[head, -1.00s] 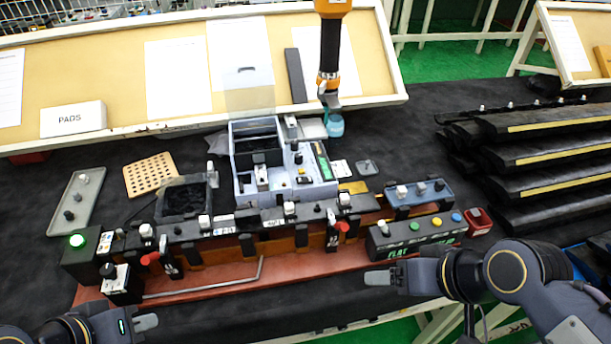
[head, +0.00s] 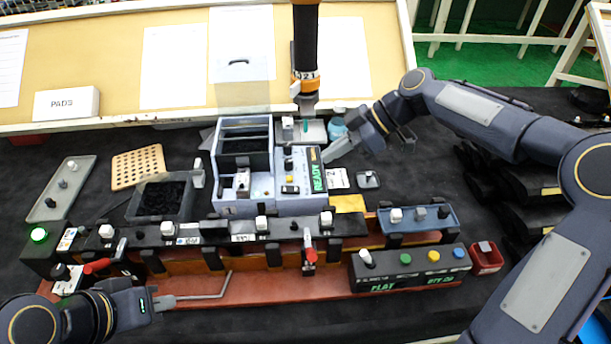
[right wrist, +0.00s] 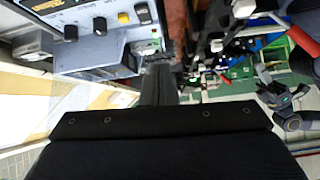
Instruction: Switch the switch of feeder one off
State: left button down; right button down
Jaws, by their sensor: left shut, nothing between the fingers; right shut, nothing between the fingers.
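The pale blue-grey feeder unit (head: 227,200) stands mid-table, with a black bin in it and a panel on its right side. A green READY display (head: 318,178) is lit on that panel. Small knobs, one yellow (head: 290,189), sit beside the display; which is the switch, and its position, I cannot tell. My right gripper (head: 338,151) is shut and empty, just right of the panel's upper end. In the right wrist view its dark fingers (right wrist: 160,85) point toward the panel with its knobs (right wrist: 100,25). My left gripper (head: 165,303) is shut and empty near the front left, beside a bent metal rod.
A black rail (head: 270,228) with white knobs and red levers runs in front of the feeder. An orange-and-black hanging tool (head: 305,70) is just behind the feeder.

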aim_at(295, 189)
pick_arm(q)
jog(key=shift+w+d+f, duration=0.15)
jog(key=shift+w+d, duration=0.05)
jog(key=shift+d, duration=0.1)
pick_arm(e)
jog(key=shift+w+d+f+n+y, duration=0.15)
jog(key=shift+w+n+y, duration=0.1)
jog(key=shift+w, duration=0.35)
jog(key=shift+w+a+f+n+y, duration=0.15)
jog(key=shift+w+n, duration=0.1)
jog(key=shift+w, duration=0.3)
jog(key=shift+d, duration=0.1)
